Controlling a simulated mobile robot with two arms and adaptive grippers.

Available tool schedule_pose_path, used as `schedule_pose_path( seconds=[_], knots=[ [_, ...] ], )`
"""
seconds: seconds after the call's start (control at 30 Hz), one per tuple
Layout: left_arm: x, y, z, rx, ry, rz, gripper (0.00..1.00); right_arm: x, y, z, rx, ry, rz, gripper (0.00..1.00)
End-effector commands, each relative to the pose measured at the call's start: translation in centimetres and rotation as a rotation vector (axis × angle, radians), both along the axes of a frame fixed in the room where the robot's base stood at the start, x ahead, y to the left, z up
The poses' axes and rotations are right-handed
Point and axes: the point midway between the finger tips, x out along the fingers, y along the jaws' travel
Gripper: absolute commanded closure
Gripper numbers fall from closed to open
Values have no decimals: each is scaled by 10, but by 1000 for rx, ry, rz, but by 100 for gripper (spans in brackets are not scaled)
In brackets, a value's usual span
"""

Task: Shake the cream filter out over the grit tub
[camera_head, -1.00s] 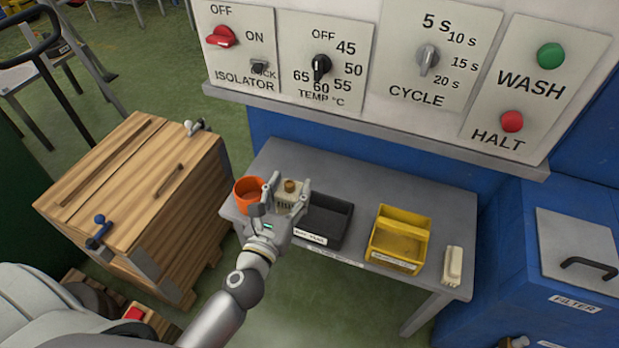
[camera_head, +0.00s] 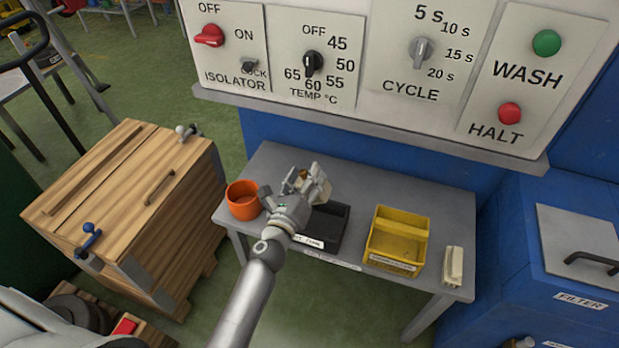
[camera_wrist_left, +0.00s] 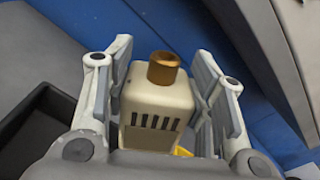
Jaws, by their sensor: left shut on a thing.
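The cream filter, a block with dark slots and a brass knob, is held in my left gripper (camera_head: 305,183). In the left wrist view the filter (camera_wrist_left: 157,108) sits between the two fingers of the gripper (camera_wrist_left: 163,95). In the head view the cream filter (camera_head: 323,188) is tilted, over the back of the black tray (camera_head: 331,226). An orange round tub (camera_head: 242,202), likely the grit tub, stands at the left end of the bench, left of my gripper. Its inside looks empty from here. My right gripper is not in view.
A yellow bin (camera_head: 372,243) and a second cream block (camera_head: 453,265) stand on the right of the grey bench (camera_head: 365,187). The control panel (camera_head: 385,85) overhangs behind. A wooden crate (camera_head: 140,200) stands left, a blue cabinet (camera_head: 500,285) right.

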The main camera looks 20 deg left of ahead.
Motion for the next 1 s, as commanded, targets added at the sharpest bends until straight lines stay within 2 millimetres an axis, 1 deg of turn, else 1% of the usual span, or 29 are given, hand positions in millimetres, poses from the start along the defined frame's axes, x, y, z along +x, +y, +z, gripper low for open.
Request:
schedule_pose_path(
  seconds=[0.03, 0.13, 0.4, 0.5, 0.6, 0.7, 0.8, 1.0],
  knots=[
    [0, 3, 1, -92, 4, 2, 78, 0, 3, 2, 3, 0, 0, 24],
    [0, 4, -4, -293, 10, 1, 78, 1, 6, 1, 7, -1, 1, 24],
    [0, 10, -13, -816, 28, 0, 78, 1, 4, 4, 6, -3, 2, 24],
    [0, 9, -15, -1014, 35, 2, 78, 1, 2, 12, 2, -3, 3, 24],
    [0, 9, -19, -1169, 40, 1, 78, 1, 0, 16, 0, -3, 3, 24],
    [1, 9, -22, -1274, 43, 1, 78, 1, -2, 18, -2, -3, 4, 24],
    [1, 9, -24, -1336, 45, 0, 78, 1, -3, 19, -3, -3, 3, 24],
    [1, 9, -25, -1367, 45, -1, 78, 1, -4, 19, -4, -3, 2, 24]
  ],
)
